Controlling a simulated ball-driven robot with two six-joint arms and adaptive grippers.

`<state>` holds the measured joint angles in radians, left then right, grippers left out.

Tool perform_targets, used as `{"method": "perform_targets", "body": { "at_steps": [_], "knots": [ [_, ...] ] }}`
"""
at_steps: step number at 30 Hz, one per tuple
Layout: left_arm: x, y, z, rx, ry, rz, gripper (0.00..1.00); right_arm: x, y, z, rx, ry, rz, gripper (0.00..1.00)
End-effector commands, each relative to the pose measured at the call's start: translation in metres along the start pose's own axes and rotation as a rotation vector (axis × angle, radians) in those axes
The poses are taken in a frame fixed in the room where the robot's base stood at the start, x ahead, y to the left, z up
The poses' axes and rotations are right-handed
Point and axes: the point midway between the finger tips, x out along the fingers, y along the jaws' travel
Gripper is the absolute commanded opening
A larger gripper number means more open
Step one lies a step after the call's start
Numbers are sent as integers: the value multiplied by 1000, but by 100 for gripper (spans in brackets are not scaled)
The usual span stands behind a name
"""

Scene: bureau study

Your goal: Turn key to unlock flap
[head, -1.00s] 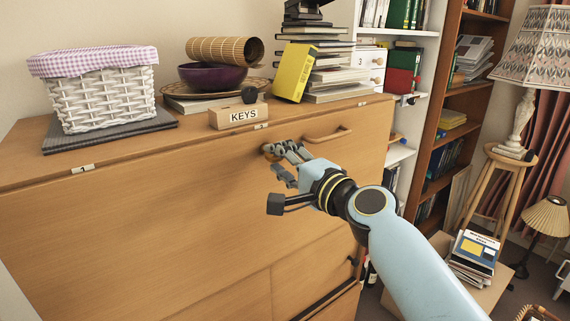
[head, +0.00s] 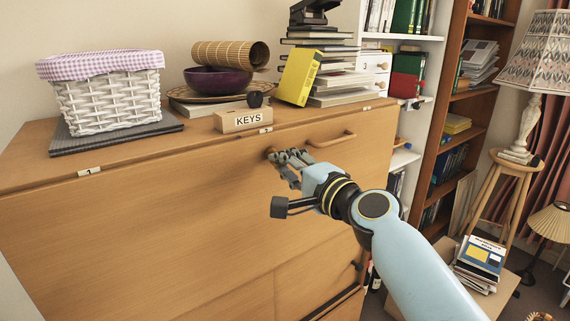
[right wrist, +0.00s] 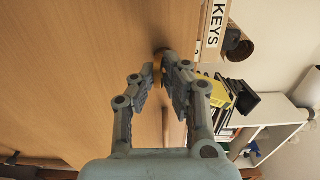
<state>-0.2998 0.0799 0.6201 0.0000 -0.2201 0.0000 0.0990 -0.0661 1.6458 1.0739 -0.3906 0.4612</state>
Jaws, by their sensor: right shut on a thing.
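The flap (head: 150,215) is the wide wooden front of the bureau, and it stands upright and closed. A small round brown lock part (head: 270,152) sits near its top edge, left of the handle. My right gripper (head: 279,160) is at this lock, with its fingers pointing at the flap. In the right wrist view its fingertips (right wrist: 158,72) are close together against a small dark brown piece (right wrist: 160,55), which I take for the key. The fingers hide most of the key, so its turn angle cannot be told. My left gripper is not in view.
A wooden handle (head: 331,139) sits just right of the lock. On the bureau top stand a KEYS block (head: 243,121), a white basket (head: 108,100), a purple bowl (head: 218,81) and a yellow book (head: 299,77). A bookcase (head: 455,125) stands to the right.

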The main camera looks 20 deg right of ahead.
Motion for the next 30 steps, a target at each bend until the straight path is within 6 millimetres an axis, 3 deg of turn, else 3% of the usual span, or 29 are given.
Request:
{"method": "perform_targets", "body": {
  "at_steps": [10,30],
  "knots": [
    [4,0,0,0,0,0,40,0,2,0,-22,0,1,0],
    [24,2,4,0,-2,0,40,0,3,-1,-285,-1,3,0]
  ]
}}
